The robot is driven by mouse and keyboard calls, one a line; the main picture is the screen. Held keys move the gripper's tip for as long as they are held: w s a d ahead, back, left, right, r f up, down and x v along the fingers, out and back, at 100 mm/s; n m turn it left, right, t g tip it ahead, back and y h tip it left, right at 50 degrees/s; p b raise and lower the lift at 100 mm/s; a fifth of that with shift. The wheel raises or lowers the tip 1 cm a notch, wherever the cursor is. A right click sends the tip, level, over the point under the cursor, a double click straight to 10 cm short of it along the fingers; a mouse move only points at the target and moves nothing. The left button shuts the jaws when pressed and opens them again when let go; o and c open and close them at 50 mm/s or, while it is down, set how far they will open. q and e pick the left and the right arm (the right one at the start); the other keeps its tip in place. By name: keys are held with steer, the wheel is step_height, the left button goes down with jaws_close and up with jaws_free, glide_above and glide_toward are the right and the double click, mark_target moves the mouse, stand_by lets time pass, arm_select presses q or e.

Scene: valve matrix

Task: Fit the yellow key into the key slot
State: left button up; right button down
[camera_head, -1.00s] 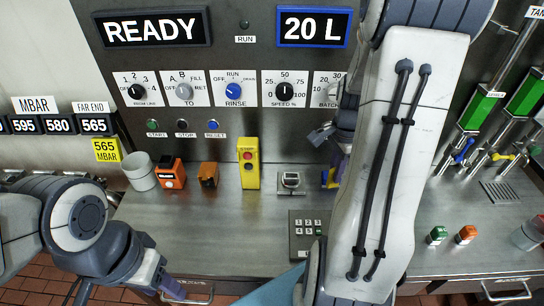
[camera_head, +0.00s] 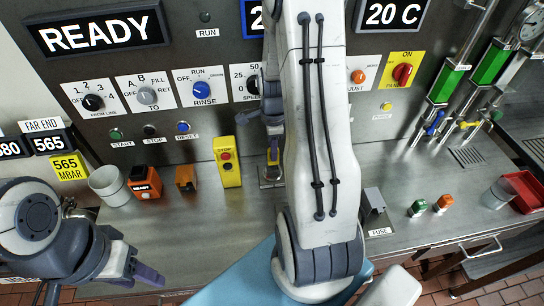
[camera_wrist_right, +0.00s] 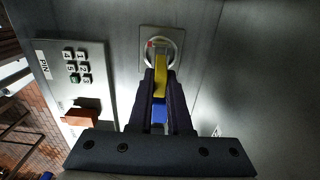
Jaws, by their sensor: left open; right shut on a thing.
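The yellow key (camera_wrist_right: 160,75) is held between the dark fingers of my right gripper (camera_wrist_right: 160,92); a blue part shows between the fingers. The key's far end overlaps the round, pale-rimmed key slot (camera_wrist_right: 149,43) on its square plate. I cannot tell whether the tip is inside the slot or just over it. My left gripper (camera_head: 148,276) is open and empty at the lower left, away from the slot.
A keypad marked PIN (camera_wrist_right: 78,68) lies nearby in the wrist view. The fuse box (camera_head: 374,204) is at right.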

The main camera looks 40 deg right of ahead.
mark_target(272, 163)
step_height(272, 163, down, 4)
steer(key=shift+a+r+p, duration=0.1)
steer(key=shift+r+p, duration=0.05)
steer(key=shift+p, duration=0.35)
steer(key=shift+f, duration=0.2)
steer(key=shift+f, duration=0.2)
steer(key=c, duration=0.8)
jaws_free()
steer(key=shift+c, duration=0.2)
steer(key=shift+r, duration=0.1)
